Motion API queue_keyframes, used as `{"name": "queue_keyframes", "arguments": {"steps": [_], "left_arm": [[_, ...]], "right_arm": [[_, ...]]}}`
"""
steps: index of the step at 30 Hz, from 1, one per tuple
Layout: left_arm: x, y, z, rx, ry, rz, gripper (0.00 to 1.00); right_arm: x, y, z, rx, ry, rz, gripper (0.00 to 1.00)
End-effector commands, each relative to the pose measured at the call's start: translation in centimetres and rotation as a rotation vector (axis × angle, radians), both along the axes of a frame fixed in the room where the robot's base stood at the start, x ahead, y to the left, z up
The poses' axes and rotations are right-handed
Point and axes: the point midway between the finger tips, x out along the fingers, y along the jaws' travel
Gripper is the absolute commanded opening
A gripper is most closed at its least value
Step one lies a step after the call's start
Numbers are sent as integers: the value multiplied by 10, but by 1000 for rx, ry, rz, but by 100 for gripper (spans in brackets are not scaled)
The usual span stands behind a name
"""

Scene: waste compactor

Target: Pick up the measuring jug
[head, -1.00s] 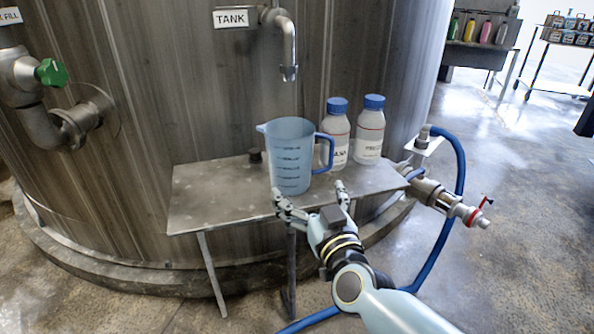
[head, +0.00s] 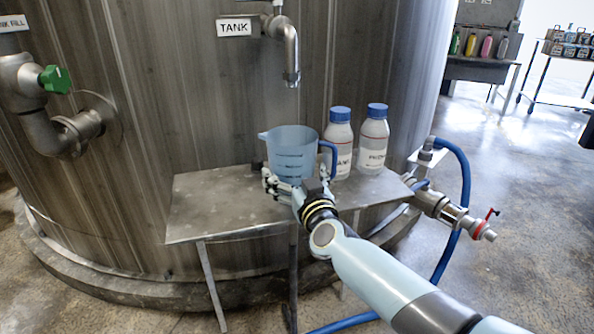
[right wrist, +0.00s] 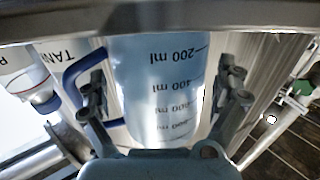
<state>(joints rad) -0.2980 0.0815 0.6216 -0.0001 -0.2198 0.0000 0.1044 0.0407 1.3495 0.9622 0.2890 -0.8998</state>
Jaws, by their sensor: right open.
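The measuring jug (head: 292,152) is translucent blue with a dark blue handle on its right. It stands upright on the small metal shelf (head: 205,205) in front of the tank. My right gripper (head: 295,180) is open at the near side of the jug, low on its body, and partly hides its lower part. In the right wrist view the jug (right wrist: 158,85) lies between the two spread fingers of the right gripper (right wrist: 162,95), its millilitre marks facing the camera. I cannot tell whether either finger touches it. My left gripper is out of view.
Two white bottles with blue caps, one (head: 339,145) just right of the jug and one (head: 373,140) beyond it, stand on the shelf. A pipe spout (head: 291,60) hangs above the jug. A blue hose (head: 463,205) and valve (head: 470,223) are at the right. The shelf's left part is mostly clear.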

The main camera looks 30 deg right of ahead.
Motion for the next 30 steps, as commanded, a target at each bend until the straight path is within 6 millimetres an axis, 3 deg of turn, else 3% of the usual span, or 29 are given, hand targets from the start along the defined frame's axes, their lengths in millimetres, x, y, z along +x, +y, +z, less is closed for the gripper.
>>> {"name": "queue_keyframes", "arguments": {"steps": [2, 18, 30], "left_arm": [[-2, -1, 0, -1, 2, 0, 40], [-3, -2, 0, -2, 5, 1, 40], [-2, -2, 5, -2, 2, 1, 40]], "right_arm": [[0, 0, 0, 0, 0, 0, 100], [-1, 0, 0, 0, 0, 0, 29], [1, 0, 7, -2, -5, 0, 28]]}}
